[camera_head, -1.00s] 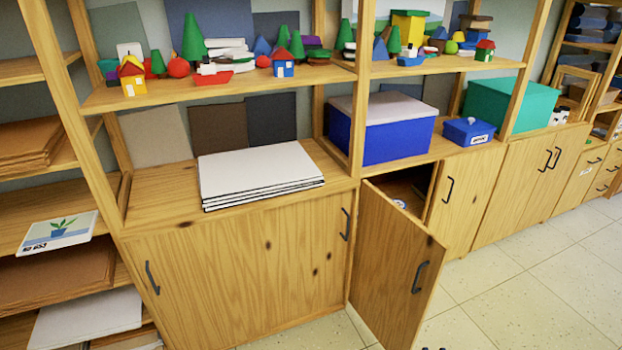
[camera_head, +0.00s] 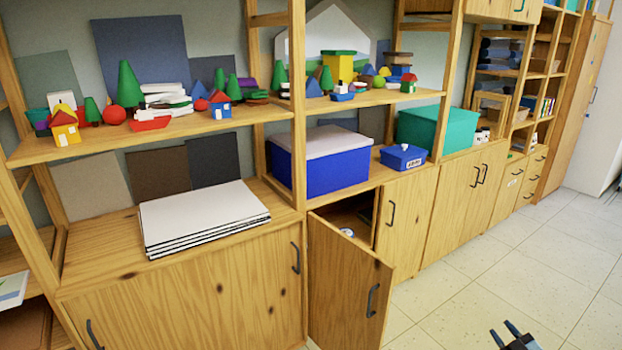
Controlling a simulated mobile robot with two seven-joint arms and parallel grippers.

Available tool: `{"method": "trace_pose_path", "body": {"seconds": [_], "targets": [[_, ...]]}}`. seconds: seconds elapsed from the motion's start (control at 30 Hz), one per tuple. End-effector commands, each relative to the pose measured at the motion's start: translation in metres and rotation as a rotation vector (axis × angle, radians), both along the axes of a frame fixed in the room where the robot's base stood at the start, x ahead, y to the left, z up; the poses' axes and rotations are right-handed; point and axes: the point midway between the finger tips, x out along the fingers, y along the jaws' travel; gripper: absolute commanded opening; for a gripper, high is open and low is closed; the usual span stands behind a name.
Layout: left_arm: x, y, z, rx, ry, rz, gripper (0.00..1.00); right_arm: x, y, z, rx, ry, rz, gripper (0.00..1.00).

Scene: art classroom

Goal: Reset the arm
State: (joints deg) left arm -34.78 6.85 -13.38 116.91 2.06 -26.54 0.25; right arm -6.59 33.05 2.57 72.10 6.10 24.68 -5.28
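My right gripper (camera_head: 507,334) shows at the bottom edge, right of centre, above the tiled floor. Its two dark fingertips are spread apart, with nothing visible between them. The rest of my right arm is out of the frame. My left gripper is not in the head view. The wooden cabinet door (camera_head: 347,288) stands ajar, to the left of my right gripper and apart from it.
The open door sticks out into the aisle. Boards (camera_head: 203,218), a blue box (camera_head: 318,172) and a green box (camera_head: 436,130) sit on the counter. Toys fill the shelf (camera_head: 150,136) above. The tiled floor (camera_head: 480,275) at right is clear.

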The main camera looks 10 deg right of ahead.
Motion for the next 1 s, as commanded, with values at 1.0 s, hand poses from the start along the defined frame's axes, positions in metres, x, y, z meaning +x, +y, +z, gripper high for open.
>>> {"method": "trace_pose_path", "body": {"seconds": [1.0], "targets": [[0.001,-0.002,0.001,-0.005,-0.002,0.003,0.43,-0.227,0.307,-0.039,0.148,0.766,0.197,0.36]]}}
